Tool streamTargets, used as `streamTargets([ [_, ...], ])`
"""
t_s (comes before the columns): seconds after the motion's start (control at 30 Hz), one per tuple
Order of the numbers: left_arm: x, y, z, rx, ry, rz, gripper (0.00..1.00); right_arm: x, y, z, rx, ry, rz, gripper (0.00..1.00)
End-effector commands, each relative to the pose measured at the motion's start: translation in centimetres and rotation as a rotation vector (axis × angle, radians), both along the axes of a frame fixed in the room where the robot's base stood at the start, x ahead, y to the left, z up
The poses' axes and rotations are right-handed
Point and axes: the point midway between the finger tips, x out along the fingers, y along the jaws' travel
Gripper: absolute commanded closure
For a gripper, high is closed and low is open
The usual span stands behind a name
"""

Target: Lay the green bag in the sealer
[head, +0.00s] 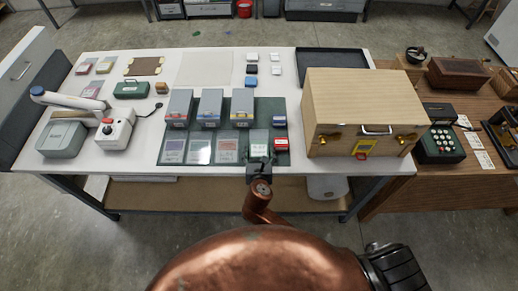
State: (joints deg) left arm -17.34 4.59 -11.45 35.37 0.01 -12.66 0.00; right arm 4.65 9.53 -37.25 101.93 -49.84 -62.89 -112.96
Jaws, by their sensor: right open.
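A clear flat bag with a green label (259,141) lies at the right end of a row of flat bags on the dark green mat. It looks like the green bag, and its near end is partly hidden by my right gripper. My right gripper (260,160) is open, at the near edge of the mat over that end of the bag. I cannot tell whether it touches the bag. What looks like the sealer, a grey unit (62,139) with a long white arm (62,101), stands at the table's left. My left gripper is not in view.
Three upright boxes (210,107) stand behind the bags. A red-topped item (281,144) and a large wooden case (361,105) are close to the right. A red-button box (115,130) stands beside the sealer. A pale sheet (204,68) lies clear at the back.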

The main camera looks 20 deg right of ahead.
Motion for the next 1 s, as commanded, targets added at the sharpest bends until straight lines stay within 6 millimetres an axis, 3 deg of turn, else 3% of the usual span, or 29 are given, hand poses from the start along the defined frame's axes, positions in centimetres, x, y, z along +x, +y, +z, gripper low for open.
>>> streamTargets([
  [0.2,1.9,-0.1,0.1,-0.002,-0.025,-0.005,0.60,0.1,-0.1,0.0,0.001,0.000,-0.001,0.33],
  [0.77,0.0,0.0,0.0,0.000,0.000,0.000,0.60,0.1,-0.1,0.0,0.001,0.000,-0.001,0.71],
  [1.0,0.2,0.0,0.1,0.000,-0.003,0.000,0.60,0.1,-0.1,0.2,0.001,-0.001,-0.002,0.71],
])
